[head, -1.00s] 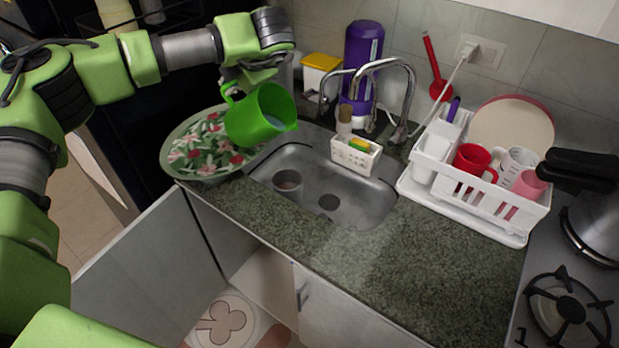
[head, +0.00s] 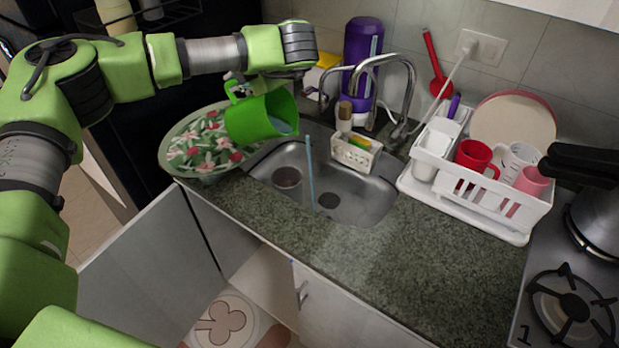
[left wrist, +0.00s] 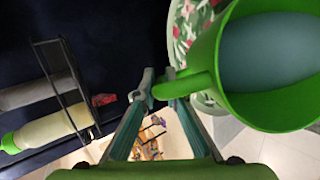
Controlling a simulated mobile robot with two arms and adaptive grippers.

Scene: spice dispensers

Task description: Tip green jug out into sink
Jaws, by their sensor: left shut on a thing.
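The green jug (head: 252,121) is tilted with its mouth toward the right, near the left edge of the sink (head: 352,207). A thin blue stream (head: 310,172) falls from its rim side down into the basin. My left gripper (head: 238,88) is shut on the jug's handle. In the left wrist view the gripper (left wrist: 166,92) pinches the handle, and the jug (left wrist: 272,112) shows blue liquid inside. My right gripper is not in view.
The faucet (head: 408,90) and a white sponge caddy (head: 355,155) stand behind the basin. A white dish rack (head: 470,195) is to the right. The front counter is clear.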

